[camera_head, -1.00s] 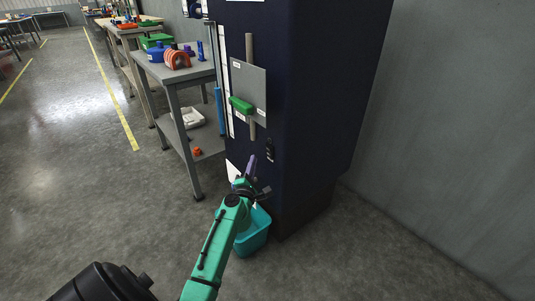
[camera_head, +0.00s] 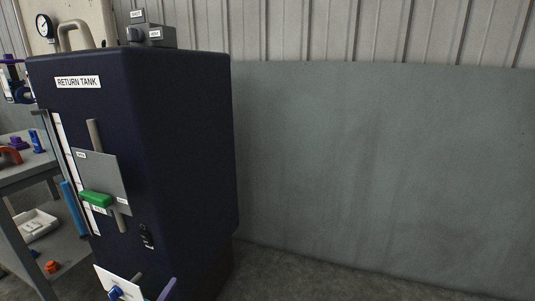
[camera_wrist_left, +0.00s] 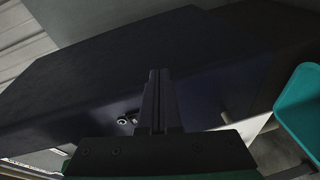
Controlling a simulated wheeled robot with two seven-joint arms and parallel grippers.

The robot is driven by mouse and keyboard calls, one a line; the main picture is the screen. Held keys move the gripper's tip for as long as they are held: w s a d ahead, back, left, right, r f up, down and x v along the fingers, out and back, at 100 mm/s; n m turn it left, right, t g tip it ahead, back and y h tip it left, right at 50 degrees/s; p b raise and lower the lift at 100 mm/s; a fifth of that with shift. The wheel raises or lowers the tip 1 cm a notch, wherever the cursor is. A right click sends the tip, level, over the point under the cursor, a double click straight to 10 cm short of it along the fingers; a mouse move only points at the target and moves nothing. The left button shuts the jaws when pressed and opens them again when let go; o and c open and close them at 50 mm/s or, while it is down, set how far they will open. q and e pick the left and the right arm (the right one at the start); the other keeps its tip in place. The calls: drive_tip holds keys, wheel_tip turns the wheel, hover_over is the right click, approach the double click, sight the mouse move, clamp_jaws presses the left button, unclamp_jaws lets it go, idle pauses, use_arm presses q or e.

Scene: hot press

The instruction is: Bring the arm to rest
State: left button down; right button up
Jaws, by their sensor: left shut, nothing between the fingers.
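My left gripper (camera_wrist_left: 160,75) shows in the left wrist view with its two dark fingers together and nothing between them. The dark blue return tank (camera_wrist_left: 100,75) lies beyond the fingers there. I cannot tell the exact gap between them. In the head view the tank (camera_head: 185,130) stands left of the middle. At the bottom edge a purple bar (camera_head: 168,289) shows beside a white plate (camera_head: 113,284) with a blue knob. Most of my left arm is out of the head view. My right gripper is in neither view.
A teal bin (camera_wrist_left: 302,108) is at the right in the wrist view. A green handle (camera_head: 96,199) sits on the tank's front plate. A grey shelf table (camera_head: 25,177) stands at the left. A grey wall panel (camera_head: 380,160) fills the right, with bare floor below.

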use_arm(q)
drive_tip(key=s+d+f+m+g+h, duration=0.1)
drive_tip(key=s+d+f+m+g, duration=0.45)
drive_tip(key=s+f+m, duration=0.35)
drive_tip(key=s+d+f+m+g+h, duration=0.1)
drive_tip(key=s+d+f+m+g, duration=0.4)
drive_tip(key=s+f+g, duration=0.45)
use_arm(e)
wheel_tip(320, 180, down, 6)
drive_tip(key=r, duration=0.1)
use_arm(q)
drive_tip(key=s+a+r+m+y+p, duration=0.1)
drive_tip(key=s+a+p, duration=0.2)
drive_tip(key=s+p, duration=0.9)
drive_tip(key=s+a+r+m+y+p, duration=0.2)
drive_tip(key=s+a+p, duration=0.1)
drive_tip(key=s+p, duration=0.9)
drive_tip(key=shift+s+a+r+g+p, duration=0.15)
drive_tip(key=shift+s+r+g+p, duration=0.1)
drive_tip(key=shift+g+p, duration=0.25)
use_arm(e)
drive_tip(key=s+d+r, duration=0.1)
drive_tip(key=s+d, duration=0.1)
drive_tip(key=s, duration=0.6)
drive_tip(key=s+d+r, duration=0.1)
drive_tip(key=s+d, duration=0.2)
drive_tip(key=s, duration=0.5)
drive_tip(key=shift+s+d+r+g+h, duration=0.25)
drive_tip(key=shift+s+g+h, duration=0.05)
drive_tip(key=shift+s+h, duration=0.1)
